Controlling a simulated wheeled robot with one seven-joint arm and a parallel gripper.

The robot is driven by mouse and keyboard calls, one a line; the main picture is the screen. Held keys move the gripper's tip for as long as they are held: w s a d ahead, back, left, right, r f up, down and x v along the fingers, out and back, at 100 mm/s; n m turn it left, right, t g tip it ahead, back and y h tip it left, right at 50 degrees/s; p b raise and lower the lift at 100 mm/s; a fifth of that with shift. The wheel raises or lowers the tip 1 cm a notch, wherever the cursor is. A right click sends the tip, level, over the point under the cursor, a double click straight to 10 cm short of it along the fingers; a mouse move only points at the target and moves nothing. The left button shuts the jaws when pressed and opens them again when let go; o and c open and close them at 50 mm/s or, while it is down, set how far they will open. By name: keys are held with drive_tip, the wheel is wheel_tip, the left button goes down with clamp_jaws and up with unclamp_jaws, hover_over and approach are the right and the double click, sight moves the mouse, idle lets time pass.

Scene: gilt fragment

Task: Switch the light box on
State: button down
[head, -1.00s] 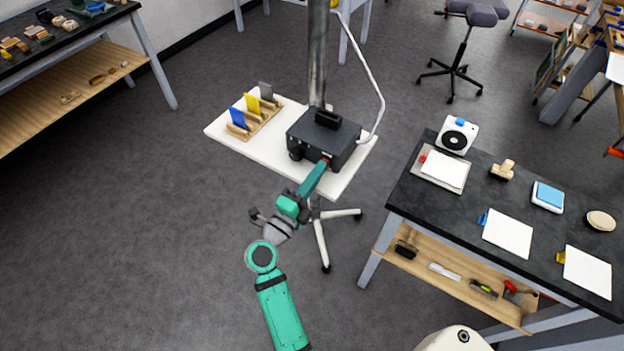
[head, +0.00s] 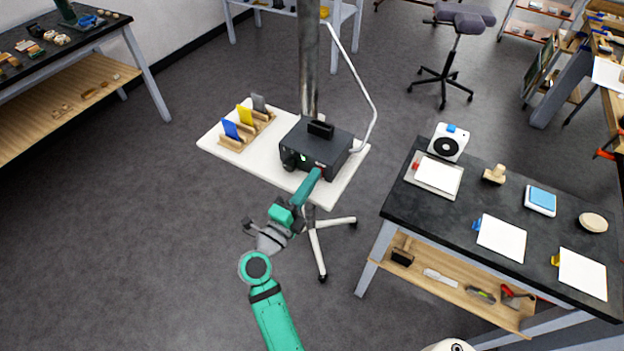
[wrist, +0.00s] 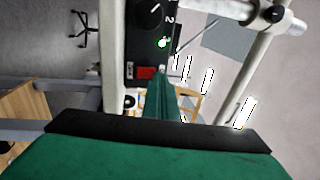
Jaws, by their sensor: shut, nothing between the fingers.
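The light box (head: 322,146) is a black box with a handle on top, on a white wheeled stand (head: 245,160). Its front panel faces my gripper. A green lamp (head: 303,157) glows on the panel and also shows in the wrist view (wrist: 162,43). A red switch (wrist: 147,72) is in the panel's lower part, with a dark knob (wrist: 152,8) further along. My gripper (head: 317,173) is shut and empty, its fingertips right at the panel beside the red switch. In the wrist view my gripper's fingertips (wrist: 160,75) hide part of the panel; I cannot tell whether they touch.
A wooden rack with blue, yellow and grey plates (head: 246,125) stands on the left of the stand. A pale bent tube (head: 366,90) rises from the box, and a metal post (head: 309,60) stands behind. A dark workbench (head: 500,215) is at the right. Floor at left is clear.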

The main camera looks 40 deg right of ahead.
drive_tip(key=s+a+r, duration=0.1)
drive_tip(key=s+a, duration=0.3)
drive_tip(key=a, duration=0.8)
drive_tip(key=shift+s+a+r, duration=0.2)
drive_tip(key=shift+s, duration=0.2)
drive_tip(key=s+a+n+t+y, duration=0.7)
drive_tip(key=s+a+n+t, duration=0.5)
drive_tip(key=n, duration=0.6)
drive_tip(key=s+a+f+n+g+y, duration=0.4)
drive_tip(key=s+a+f+n+y, duration=0.3)
drive_tip(key=s+f+n+y, duration=0.4)
drive_tip(key=s+f+n, duration=0.1)
drive_tip(key=n, duration=0.1)
drive_tip(key=shift+n, duration=0.3)
drive_tip(key=shift+a+y, duration=0.15)
drive_tip(key=shift+y, duration=0.15)
